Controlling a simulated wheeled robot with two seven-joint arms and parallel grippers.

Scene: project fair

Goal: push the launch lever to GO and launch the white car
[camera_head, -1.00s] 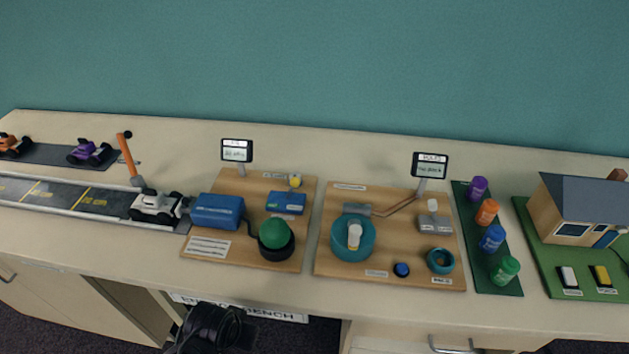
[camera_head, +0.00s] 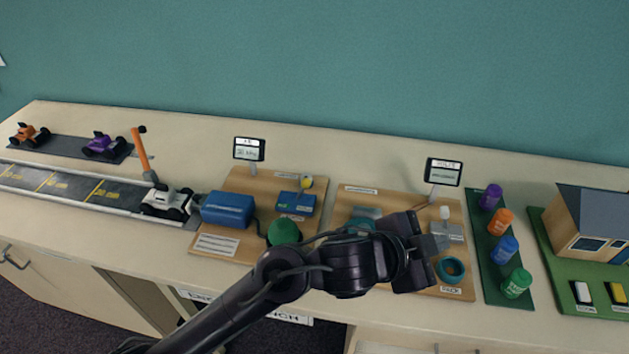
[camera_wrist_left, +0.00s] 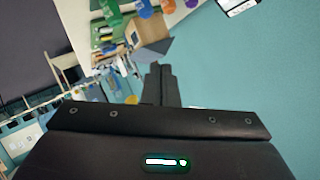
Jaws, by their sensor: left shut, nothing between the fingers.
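The white car (camera_head: 168,203) sits at the right end of the dark track (camera_head: 72,189), close to a blue box (camera_head: 228,210). The launch lever (camera_head: 142,155), an orange bar with a black knob, stands tilted beside the track just behind the car. My left gripper (camera_head: 441,240) is shut and empty, above the second wooden board, well right of the car and lever. Its closed fingers show in the left wrist view (camera_wrist_left: 160,84), with no lever or car there. My arm hides part of both wooden boards. My right gripper is not in view.
An orange car (camera_head: 29,136) and a purple car (camera_head: 103,145) stand on a mat at the back left. Two small display signs (camera_head: 249,149) (camera_head: 444,172) stand upright on the boards. Coloured bottles (camera_head: 505,250) and a model house (camera_head: 597,222) are at right.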

